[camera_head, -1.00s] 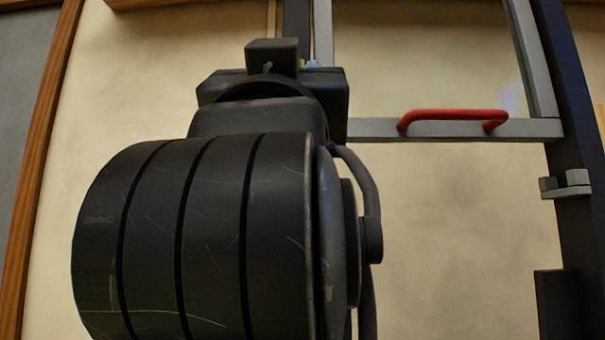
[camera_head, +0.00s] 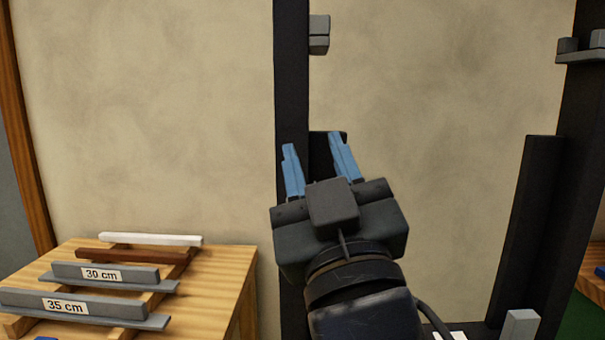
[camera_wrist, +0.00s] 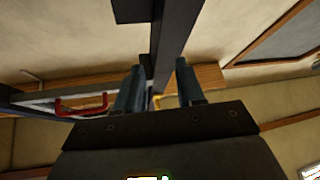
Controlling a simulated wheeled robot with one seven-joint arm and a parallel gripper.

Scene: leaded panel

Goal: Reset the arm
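My gripper (camera_head: 317,150) is at the middle of the head view, in front of a dark upright post (camera_head: 291,60). Its two blue fingers point up and stand apart, with nothing seen held between them. In the wrist view, my gripper (camera_wrist: 158,78) also shows its fingers apart, with the dark post (camera_wrist: 176,35) passing behind the gap. Whether the fingers touch the post cannot be told.
A wooden bench (camera_head: 237,262) at lower left carries bars labelled 30 cm (camera_head: 105,273) and 35 cm (camera_head: 70,303). A grey bracket (camera_head: 319,34) is on the post. Another dark post (camera_head: 580,150) stands right. A red handle (camera_wrist: 80,107) shows in the wrist view.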

